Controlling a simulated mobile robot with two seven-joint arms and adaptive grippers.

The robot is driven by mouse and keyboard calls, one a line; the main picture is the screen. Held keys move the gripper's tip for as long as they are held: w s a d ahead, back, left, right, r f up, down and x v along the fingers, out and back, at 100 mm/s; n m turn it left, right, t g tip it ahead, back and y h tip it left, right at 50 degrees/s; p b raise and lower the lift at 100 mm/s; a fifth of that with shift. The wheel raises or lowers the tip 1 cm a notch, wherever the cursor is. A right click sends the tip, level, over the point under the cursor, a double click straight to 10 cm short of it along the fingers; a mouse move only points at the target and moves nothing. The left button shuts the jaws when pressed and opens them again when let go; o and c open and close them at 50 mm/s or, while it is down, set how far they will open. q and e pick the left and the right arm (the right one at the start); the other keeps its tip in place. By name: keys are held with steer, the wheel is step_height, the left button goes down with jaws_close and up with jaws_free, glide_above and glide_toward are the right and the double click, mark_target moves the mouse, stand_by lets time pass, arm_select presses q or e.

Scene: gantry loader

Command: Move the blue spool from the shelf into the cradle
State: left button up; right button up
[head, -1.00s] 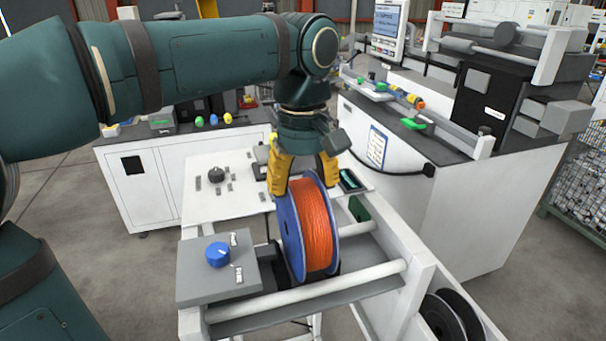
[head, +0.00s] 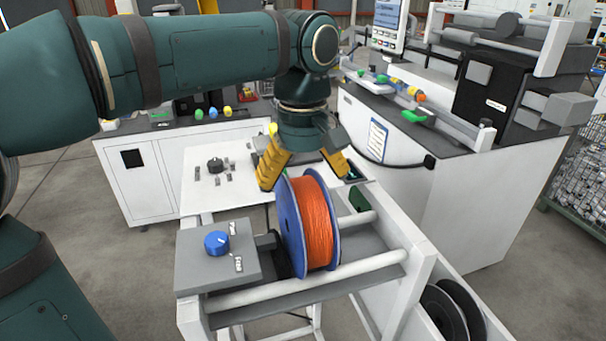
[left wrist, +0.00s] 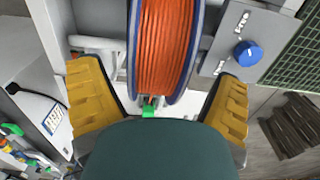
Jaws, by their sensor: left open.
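The blue spool (head: 319,222), with blue flanges and orange winding, stands upright on its rim in the cradle (head: 290,298), a frame with two pale rollers. It also shows in the left wrist view (left wrist: 164,50), between the spread fingers. My left gripper (head: 306,176) is open at the top of the spool, one yellow finger on each side. In the left wrist view the left gripper (left wrist: 160,75) shows clear gaps between both fingers and the flanges. The spool's lower part is partly hidden by the front roller. My right gripper is not in view.
A grey box with a blue knob (head: 216,243) sits left of the spool. Dark spools (head: 452,310) stand at the lower right. A white cabinet with a machine (head: 420,190) is behind right, and another white cabinet (head: 170,180) behind left.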

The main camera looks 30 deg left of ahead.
arm_select(q)
step_height(320, 180, up, 12)
stand_by(0.6)
stand_by(0.5)
